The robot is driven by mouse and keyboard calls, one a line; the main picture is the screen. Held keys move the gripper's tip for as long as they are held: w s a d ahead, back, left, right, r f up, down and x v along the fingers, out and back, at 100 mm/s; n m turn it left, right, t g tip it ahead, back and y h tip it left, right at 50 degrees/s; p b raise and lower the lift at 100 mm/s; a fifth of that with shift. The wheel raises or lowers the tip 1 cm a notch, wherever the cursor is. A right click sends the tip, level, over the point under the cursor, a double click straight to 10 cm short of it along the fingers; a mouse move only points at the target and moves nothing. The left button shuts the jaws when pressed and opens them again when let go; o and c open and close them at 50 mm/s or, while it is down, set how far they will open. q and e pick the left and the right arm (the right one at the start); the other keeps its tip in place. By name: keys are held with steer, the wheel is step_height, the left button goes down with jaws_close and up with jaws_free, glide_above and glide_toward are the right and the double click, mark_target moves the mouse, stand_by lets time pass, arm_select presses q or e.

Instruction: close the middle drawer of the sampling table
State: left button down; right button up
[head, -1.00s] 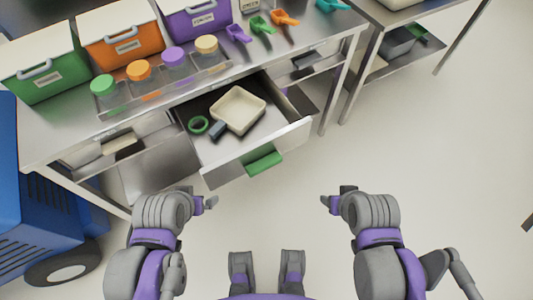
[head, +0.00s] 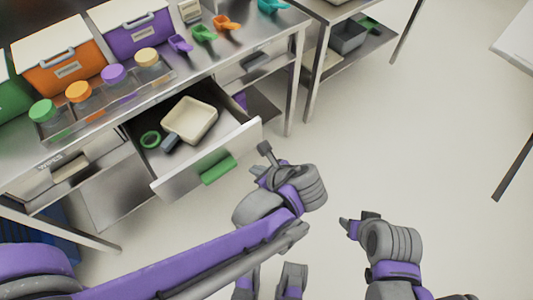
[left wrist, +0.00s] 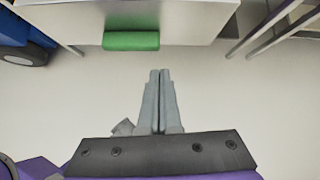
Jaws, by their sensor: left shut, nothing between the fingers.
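The middle drawer (head: 208,160) of the sampling table (head: 130,84) stands pulled out, with a green handle (head: 217,171) on its front. Inside lie a cream tray (head: 205,136), a green ring (head: 150,139) and a dark small block (head: 169,144). My left gripper (head: 265,152) is shut and empty, in front of the drawer near its right end and apart from it. The left wrist view shows the shut fingers (left wrist: 160,75) below and right of the green handle (left wrist: 131,41). My right gripper (head: 346,225) is over open floor at the right; its fingers are too small to judge.
Green, orange (head: 62,65) and purple bins (head: 138,26), lidded jars (head: 114,75) and colored scoops (head: 204,33) stand on the tabletop. A second table (head: 345,12) is at the back right. The floor in front of the drawer is clear.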

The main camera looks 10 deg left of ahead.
arm_select(q)
steer(key=d+m, duration=0.1)
steer(key=b, duration=0.2)
glide_toward(235, 152)
steer(key=x, duration=0.5)
steer(key=shift+s+d+f, duration=0.1)
steer(key=shift+s+f, duration=0.05)
steer(key=shift+f, duration=0.3)
steer(key=shift+w+a, duration=0.25)
steer(key=shift+a, duration=0.05)
arm_select(e)
steer(key=shift+s+d+f, duration=0.15)
steer(key=shift+d+f, duration=0.05)
steer(key=shift+f, duration=0.85)
